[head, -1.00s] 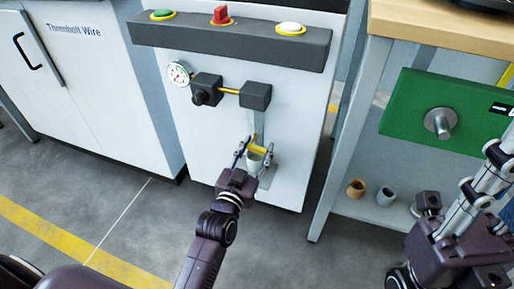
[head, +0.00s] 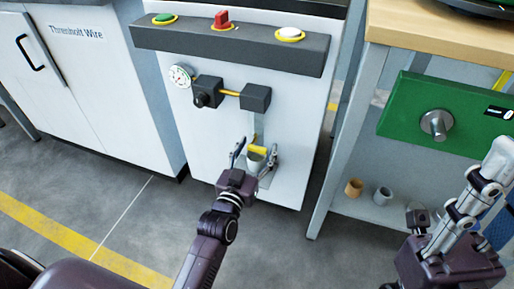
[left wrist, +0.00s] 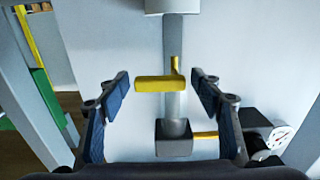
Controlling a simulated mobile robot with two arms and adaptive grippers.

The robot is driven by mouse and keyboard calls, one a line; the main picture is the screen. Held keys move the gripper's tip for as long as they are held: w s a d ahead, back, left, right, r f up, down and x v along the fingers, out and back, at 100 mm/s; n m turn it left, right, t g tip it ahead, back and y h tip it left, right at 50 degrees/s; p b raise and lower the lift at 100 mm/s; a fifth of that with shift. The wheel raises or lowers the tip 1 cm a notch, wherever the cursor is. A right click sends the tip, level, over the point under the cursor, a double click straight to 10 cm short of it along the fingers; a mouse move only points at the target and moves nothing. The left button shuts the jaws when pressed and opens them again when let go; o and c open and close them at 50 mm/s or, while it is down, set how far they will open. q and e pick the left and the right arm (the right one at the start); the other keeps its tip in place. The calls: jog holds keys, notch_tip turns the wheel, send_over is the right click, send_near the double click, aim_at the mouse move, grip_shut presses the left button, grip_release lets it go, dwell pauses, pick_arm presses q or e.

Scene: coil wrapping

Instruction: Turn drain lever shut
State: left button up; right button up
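The yellow drain lever (head: 258,151) is on the lower front of the white machine cabinet. In the left wrist view the lever (left wrist: 154,83) has a crosswise bar and a short stub on a grey vertical pipe (left wrist: 173,105). My left gripper (head: 256,158) is open, with one finger on each side of the lever bar. The left wrist view shows gaps between the bar and both fingers (left wrist: 160,85). A pale cup-like part (head: 255,162) shows between the fingers in the head view. My right gripper (head: 452,245) is at the lower right; its fingertips are not clear.
Above the lever are a dark block (head: 256,97), a black knob (head: 205,93) and a gauge (head: 181,76). A dark panel (head: 225,42) carries green, red and white controls. A workbench (head: 440,30) with a green panel (head: 445,115) stands right. Two small cups are on its shelf.

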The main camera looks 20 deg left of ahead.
pick_arm(q)
jog(key=s, duration=1.2)
jog(key=shift+a, duration=0.2)
